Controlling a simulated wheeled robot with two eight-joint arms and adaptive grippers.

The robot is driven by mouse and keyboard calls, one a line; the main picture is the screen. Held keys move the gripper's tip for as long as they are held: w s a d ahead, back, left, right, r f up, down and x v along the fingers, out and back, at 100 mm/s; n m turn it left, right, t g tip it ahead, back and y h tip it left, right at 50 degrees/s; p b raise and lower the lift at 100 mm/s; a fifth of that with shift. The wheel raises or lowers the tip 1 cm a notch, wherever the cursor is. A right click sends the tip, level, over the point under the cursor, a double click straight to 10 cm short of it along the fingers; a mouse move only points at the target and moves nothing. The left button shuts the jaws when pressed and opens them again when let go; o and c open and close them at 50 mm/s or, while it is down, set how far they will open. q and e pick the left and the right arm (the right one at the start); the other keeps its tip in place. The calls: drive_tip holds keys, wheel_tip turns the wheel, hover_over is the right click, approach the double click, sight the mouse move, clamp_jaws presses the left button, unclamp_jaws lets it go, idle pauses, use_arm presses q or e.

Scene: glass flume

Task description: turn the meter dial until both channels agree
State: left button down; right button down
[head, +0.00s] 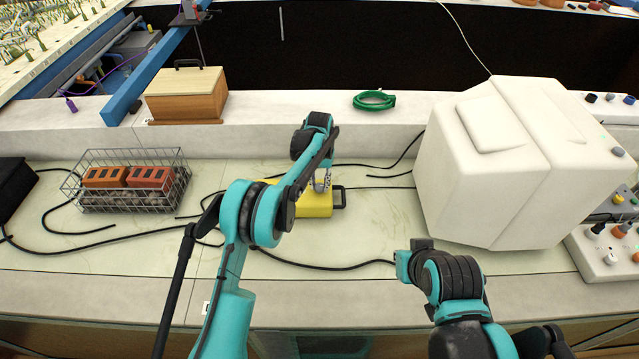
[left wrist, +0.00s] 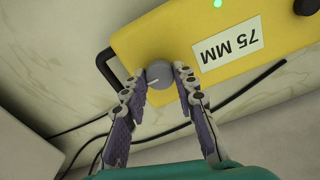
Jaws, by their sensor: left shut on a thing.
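The yellow meter box (head: 316,207) lies on the pale bench in the middle of the head view, partly hidden by my left arm. In the left wrist view the yellow meter (left wrist: 160,38) has a grey dial (left wrist: 159,74) with a white pointer mark, a lit green lamp (left wrist: 218,3) and a white label reading "75 MM" (left wrist: 228,49), upside down. My left gripper (left wrist: 160,79) is shut on the dial, one finger on each side. It also shows over the meter in the head view (head: 321,182). The meter's channel readings are not visible.
A wire basket (head: 132,203) with orange blocks stands left. A wooden box (head: 185,97) and green coiled hose (head: 374,100) sit on the back ledge. A large white housing (head: 520,165) blocks the right. Black cables (head: 320,266) cross the bench.

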sight(319, 186)
idle(0.4)
use_arm(q)
drive_tip(key=c, duration=1.2)
unclamp_jaws()
wheel_tip(319, 186, up, 12)
